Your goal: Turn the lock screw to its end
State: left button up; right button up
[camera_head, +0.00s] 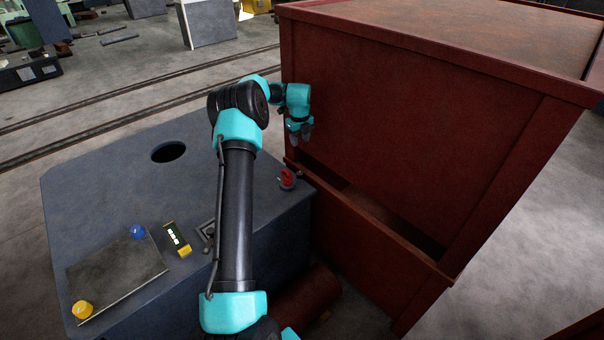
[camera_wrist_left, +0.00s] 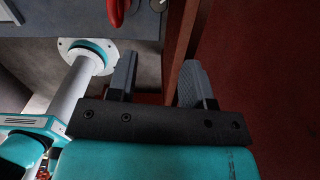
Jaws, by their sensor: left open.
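A small red screw handle (camera_head: 287,177), which looks like the lock screw, stands on the right edge of the blue-grey machine table (camera_head: 110,165). Part of a red piece, apparently the same handle, shows at the top edge of the left wrist view (camera_wrist_left: 121,9). My left gripper (camera_head: 300,134) is open with nothing between its fingers. In the head view it appears above the handle, in front of the red cabinet, apart from the handle. Its two grey fingers show spread in the left wrist view (camera_wrist_left: 157,76). My right gripper is not in view.
A tall red cabinet (camera_head: 395,120) rises close to the right of the table, with a dark slot low in its wall. A panel (camera_head: 115,278) with yellow and blue knobs and a small lit display (camera_head: 174,236) lie on the table's left front. A red cylinder (camera_head: 305,297) lies low beside the table.

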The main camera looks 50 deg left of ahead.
aim_at(300, 173)
pick_arm(q)
jog(key=shift+d+f+m, duration=0.1)
jog(key=shift+m, duration=0.2)
jog(key=shift+f, duration=0.1)
notch_tip(300, 173, down, 17)
jog(key=shift+f, duration=0.1)
dwell(0.7)
jog(key=shift+c, duration=0.2)
jog(key=c, duration=0.6)
